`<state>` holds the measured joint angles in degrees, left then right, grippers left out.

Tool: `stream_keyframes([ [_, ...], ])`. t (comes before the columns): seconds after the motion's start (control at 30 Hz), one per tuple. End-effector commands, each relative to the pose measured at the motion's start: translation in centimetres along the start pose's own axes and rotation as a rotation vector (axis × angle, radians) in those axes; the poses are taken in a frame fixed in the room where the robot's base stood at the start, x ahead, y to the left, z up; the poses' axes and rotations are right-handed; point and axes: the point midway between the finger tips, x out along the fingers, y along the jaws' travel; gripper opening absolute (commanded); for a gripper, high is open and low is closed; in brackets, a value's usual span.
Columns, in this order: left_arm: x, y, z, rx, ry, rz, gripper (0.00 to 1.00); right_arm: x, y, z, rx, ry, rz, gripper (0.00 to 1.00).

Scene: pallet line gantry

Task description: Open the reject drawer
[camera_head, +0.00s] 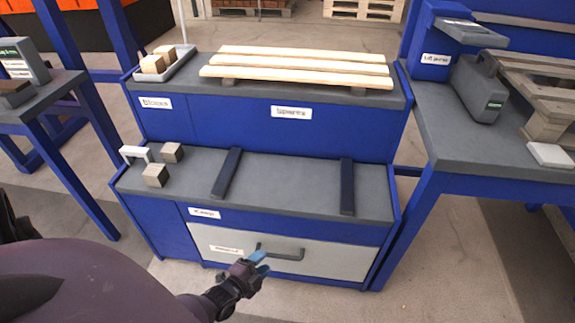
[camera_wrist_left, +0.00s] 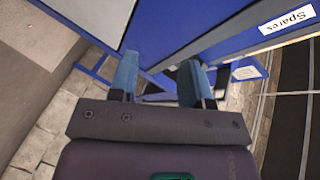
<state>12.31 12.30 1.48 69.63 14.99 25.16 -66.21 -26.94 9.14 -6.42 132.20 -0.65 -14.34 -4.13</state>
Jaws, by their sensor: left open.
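The reject drawer (camera_head: 335,258) has a light grey front low in the blue workbench, with a small label on its left part. Its front looks flush with the bench, so it appears closed. A dark bar handle (camera_head: 285,254) is fixed across its middle. My left gripper (camera_head: 261,262) is in front of the drawer, with its blue fingertips near the handle's left end in the head view; I cannot tell whether they touch it. In the left wrist view the gripper (camera_wrist_left: 158,78) is open, with nothing seen between its fingers. My right gripper is not in view.
The bench's grey shelf (camera_head: 290,185) above the drawer holds two dark rails, small blocks (camera_head: 155,175) and a white bracket (camera_head: 135,153). Wooden planks (camera_head: 297,68) lie on the upper level. A side table (camera_head: 445,145) stands at right. Floor in front is clear.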

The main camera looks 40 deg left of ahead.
Motion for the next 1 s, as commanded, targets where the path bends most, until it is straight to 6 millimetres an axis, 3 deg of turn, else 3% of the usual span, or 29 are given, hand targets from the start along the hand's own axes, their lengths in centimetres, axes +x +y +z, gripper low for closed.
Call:
stream_keyframes([
  [0.03,-0.3,4.2,2.5,0.049,-0.026,0.029,0.44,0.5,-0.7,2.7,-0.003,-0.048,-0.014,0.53],
  [0.2,1.1,8.5,5.7,0.206,-0.055,-0.003,0.44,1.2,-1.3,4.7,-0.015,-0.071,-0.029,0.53],
  [0.3,1.8,9.9,6.8,0.272,-0.068,-0.023,0.44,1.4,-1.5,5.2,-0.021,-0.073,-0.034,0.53],
  [0.67,4.2,10.3,7.6,0.339,-0.080,-0.054,0.44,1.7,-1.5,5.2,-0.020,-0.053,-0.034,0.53],
  [1.0,9.6,10.2,8.1,0.337,-0.080,-0.050,0.44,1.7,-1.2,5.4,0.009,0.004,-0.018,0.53],
])
